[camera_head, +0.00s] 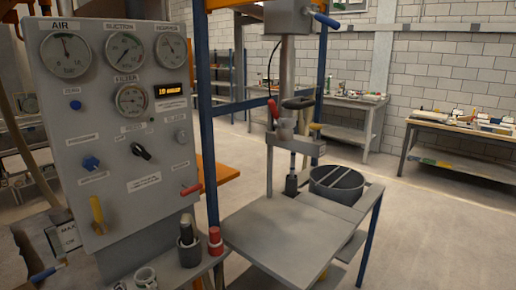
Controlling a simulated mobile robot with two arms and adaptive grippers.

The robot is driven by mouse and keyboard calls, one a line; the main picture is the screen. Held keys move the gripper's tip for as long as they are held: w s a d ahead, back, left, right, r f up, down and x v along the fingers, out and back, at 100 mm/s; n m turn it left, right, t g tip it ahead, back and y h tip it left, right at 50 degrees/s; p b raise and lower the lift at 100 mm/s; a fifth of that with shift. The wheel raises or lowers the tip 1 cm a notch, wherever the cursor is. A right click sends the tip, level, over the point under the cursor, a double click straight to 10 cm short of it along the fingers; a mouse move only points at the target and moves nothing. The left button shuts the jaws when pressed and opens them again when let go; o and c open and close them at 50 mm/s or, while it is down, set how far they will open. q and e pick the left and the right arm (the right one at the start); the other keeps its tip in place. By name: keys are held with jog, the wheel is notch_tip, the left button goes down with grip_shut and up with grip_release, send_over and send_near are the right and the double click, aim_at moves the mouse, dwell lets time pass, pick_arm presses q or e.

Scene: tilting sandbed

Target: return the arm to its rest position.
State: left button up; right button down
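Neither of my grippers shows in the head view, and no part of my arms can be made out with certainty. A grey control panel (150,100) stands close on the left.
Right of the panel is a grey work table (290,236) with a bare top, a column-mounted press (290,130) and a dark round tub (336,186). A narrow shelf below the panel holds a dark cup (189,252) and a red piece (215,241). Open floor (440,230) lies at right.

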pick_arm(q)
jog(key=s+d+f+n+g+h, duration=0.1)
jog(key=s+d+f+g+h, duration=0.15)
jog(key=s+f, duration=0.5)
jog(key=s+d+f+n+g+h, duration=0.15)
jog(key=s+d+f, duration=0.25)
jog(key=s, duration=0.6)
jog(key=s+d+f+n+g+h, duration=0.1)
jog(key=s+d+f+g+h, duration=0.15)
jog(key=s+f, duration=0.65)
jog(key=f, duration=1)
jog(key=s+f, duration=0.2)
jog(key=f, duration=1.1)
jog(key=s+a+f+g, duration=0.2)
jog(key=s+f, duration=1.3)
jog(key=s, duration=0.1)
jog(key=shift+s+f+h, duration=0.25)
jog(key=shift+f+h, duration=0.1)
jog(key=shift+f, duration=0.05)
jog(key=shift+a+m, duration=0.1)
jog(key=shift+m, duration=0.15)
